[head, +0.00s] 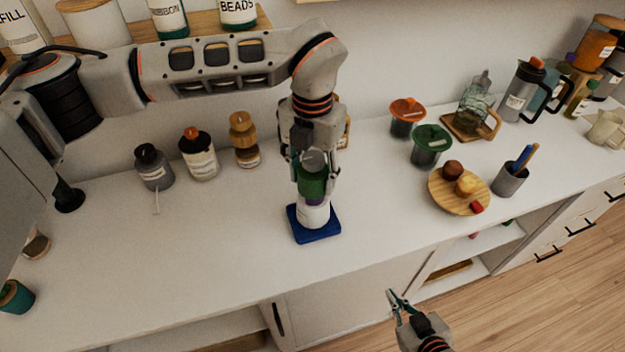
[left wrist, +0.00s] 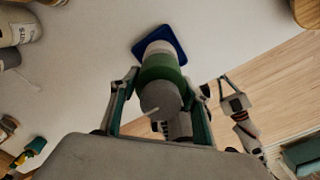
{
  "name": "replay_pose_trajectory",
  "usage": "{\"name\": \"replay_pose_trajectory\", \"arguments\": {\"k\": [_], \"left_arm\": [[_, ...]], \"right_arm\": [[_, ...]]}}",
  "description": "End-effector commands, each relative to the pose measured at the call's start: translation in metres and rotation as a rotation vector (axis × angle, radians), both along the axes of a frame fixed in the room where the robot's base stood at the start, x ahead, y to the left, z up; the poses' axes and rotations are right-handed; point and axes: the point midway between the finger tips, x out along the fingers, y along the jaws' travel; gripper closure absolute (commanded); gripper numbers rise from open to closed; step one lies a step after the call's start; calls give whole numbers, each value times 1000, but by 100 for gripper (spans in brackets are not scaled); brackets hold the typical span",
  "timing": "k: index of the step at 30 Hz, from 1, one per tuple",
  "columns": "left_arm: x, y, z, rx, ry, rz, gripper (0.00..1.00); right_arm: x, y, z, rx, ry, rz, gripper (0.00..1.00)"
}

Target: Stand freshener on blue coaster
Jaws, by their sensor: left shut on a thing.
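The freshener (head: 314,212) is a white can with a green band and a grey top. It is upright over the blue coaster (head: 322,236), a square on the white counter. My left gripper (head: 312,178) comes down from above and is shut on the freshener's green upper part. In the left wrist view the freshener (left wrist: 160,72) lies between the two fingers, with the blue coaster (left wrist: 176,48) beyond its base. I cannot tell whether the base touches the coaster. My right gripper (head: 402,304) is low in front of the counter, empty, with its fingers apart.
Several bottles, including a dark-capped one (head: 154,168), stand behind to the left. The counter left of the coaster is clear.

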Motion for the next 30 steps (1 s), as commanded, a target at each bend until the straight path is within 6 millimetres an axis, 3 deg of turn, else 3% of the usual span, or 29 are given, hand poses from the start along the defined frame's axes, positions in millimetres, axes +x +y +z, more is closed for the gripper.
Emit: {"name": "replay_pose_trajectory", "arguments": {"k": [4,10,11,12,13,24,30], "left_arm": [[-1,-1,-19,-2,1,0,100],[0,0,-22,-1,0,0,100],[0,0,-22,0,0,0,52],[0,0,-22,0,0,0,41],[0,0,-22,0,0,0,37],[0,0,-20,0,-1,0,37],[1,0,4,0,-5,0,37]], "right_arm": [[0,0,3,0,0,0,100],[0,0,2,0,0,0,100],[0,0,2,0,0,0,100],[0,0,2,0,0,0,100],[0,0,3,-1,0,-1,100],[0,-1,2,-1,0,0,100],[0,-1,-3,-1,1,0,100]]}}
